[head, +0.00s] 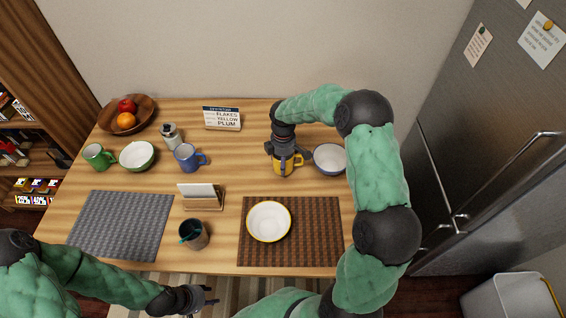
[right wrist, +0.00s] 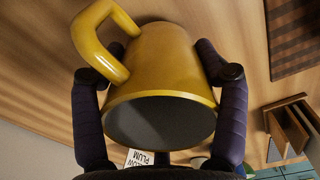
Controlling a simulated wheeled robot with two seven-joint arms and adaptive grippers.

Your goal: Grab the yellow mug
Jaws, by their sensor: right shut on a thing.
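The yellow mug (head: 287,168) stands on the wooden table at the centre right, just left of a blue-rimmed bowl. My right gripper (head: 284,158) reaches down over it and is shut on it. In the right wrist view the yellow mug (right wrist: 160,75) fills the middle, with one dark finger on each side, and its handle points to the upper left. I cannot tell whether the mug is touching the table. My left gripper (head: 200,299) is at the table's front edge, low in the head view, away from the mug; its jaw opening is unclear.
A blue-rimmed bowl (head: 330,159) stands close to the right of the mug. A blue mug (head: 187,157), green mug (head: 97,157), dark cup (head: 194,233) and yellow-rimmed bowl (head: 269,222) are also on the table. A sign (head: 221,118) stands at the back. A fridge (head: 470,130) is at right.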

